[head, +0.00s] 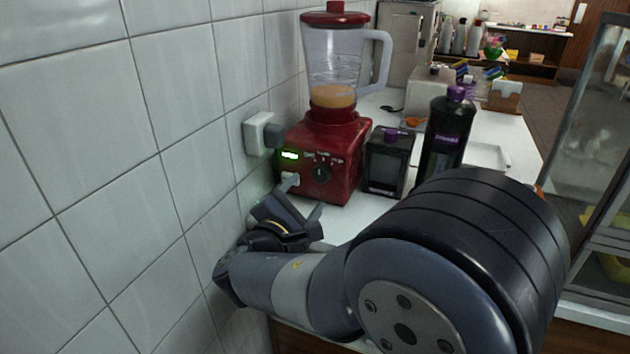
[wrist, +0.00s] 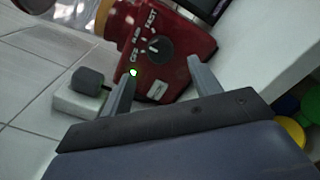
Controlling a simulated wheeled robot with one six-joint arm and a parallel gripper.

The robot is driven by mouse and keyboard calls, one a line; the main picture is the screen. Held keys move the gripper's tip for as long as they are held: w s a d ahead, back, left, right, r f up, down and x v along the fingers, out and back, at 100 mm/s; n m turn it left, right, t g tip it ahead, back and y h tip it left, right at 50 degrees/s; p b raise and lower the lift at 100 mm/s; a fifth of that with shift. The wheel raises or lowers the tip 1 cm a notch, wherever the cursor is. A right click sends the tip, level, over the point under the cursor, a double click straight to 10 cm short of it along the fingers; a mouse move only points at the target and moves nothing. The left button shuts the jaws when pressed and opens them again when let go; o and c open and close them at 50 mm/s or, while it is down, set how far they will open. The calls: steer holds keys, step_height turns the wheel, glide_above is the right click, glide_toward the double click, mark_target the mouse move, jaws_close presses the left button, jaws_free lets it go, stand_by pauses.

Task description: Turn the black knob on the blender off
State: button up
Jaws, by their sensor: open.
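The blender has a red base (head: 335,145) with a clear jug and red lid, and stands against the tiled wall. Its black knob (head: 321,172) is on the front face, beside a lit green light (head: 290,155). The knob also shows in the wrist view (wrist: 158,46), with labels around it; its exact setting is too small to tell. My gripper (head: 304,196) is open and empty, in front of the base. In the wrist view my gripper's fingers (wrist: 162,68) are spread, with the knob beyond and between them. They look apart from the knob; the left fingertip appears near the green light.
A grey plug sits in a white wall socket (head: 257,133) left of the blender. A black box container (head: 388,162) and a dark bottle with a purple cap (head: 447,135) stand to its right. A glass case is at the far right.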

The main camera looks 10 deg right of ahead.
mark_target(319, 177)
steer(key=x, duration=0.6)
steer(key=shift+d, duration=0.15)
steer(key=shift+c, duration=0.5)
steer(key=c, duration=0.9)
